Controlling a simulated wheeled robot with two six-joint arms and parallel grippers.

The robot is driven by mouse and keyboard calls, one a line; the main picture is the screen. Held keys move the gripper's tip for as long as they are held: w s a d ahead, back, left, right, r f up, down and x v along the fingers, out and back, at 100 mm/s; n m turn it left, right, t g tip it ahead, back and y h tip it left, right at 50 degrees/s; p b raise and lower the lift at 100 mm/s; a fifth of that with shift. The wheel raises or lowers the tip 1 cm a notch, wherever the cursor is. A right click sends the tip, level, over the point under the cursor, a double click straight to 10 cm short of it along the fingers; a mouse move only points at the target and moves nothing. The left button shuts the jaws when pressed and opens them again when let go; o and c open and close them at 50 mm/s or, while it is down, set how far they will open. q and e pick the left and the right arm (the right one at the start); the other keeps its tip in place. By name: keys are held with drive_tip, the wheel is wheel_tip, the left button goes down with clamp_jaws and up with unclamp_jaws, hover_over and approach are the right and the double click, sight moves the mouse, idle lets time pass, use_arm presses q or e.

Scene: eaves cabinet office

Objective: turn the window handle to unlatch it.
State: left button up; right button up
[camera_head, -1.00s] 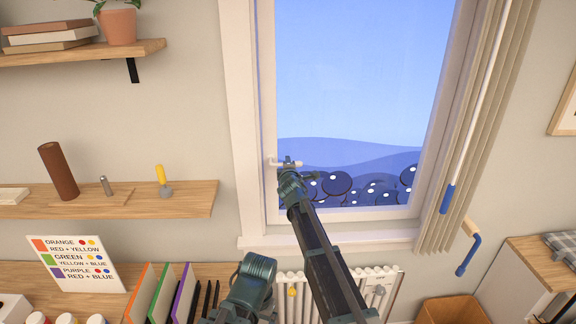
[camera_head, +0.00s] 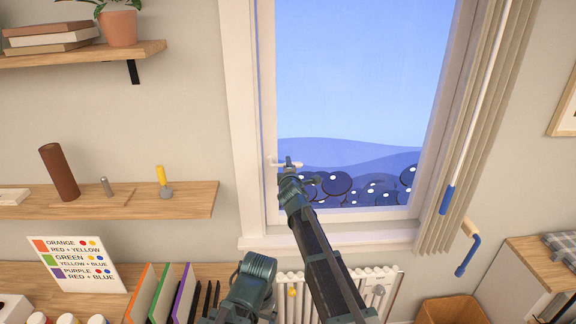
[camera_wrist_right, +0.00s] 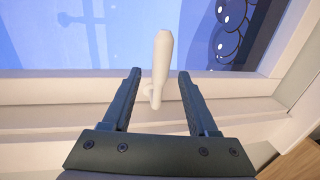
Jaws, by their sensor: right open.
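The white window handle (camera_head: 275,163) lies roughly level on the left side of the window frame, partly hidden by my right gripper (camera_head: 289,163). In the right wrist view, the handle (camera_wrist_right: 161,62) is a pale rounded lever on the white frame. It stands between the two dark fingers of my right gripper (camera_wrist_right: 160,75), with a gap on each side. The fingers are open and do not appear to touch it. The window (camera_head: 350,80) looks closed. My left gripper is not in view.
A beige curtain (camera_head: 490,110) hangs right of the window, near a blue-gripped rod (camera_head: 448,198) and a blue crank (camera_head: 468,255). Below the sill (camera_head: 330,237) is a white radiator (camera_head: 385,285). A wooden shelf (camera_head: 110,205) holds small items at left.

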drive_tip(key=s+r+p, duration=0.1)
drive_tip(key=s+r, duration=0.1)
drive_tip(key=s, duration=0.8)
drive_tip(key=shift+s+p, duration=0.3)
drive_tip(key=shift+p, duration=0.05)
drive_tip(key=s+d+f+m+g+h+b, duration=0.3)
drive_tip(key=s+f+m+b, duration=0.4)
drive_tip(key=f, duration=0.6)
drive_tip(key=s+f+m+g+b, duration=0.2)
drive_tip(key=s+f+g, duration=0.2)
drive_tip(key=s, duration=0.5)
drive_tip(key=s+a+f+m+g+y+b, duration=0.1)
drive_tip(key=s+f+m+g+b, duration=0.2)
drive_tip(key=s+f, duration=0.6)
drive_tip(key=s+a+f+m+g+b, duration=0.1)
drive_tip(key=s+f+m+g+b, duration=0.1)
drive_tip(key=s+f+g, duration=0.4)
drive_tip(key=s+b, duration=0.1)
drive_tip(key=s, duration=0.4)
drive_tip(key=shift+s+f+y, duration=0.25)
drive_tip(key=shift+y, duration=0.15)
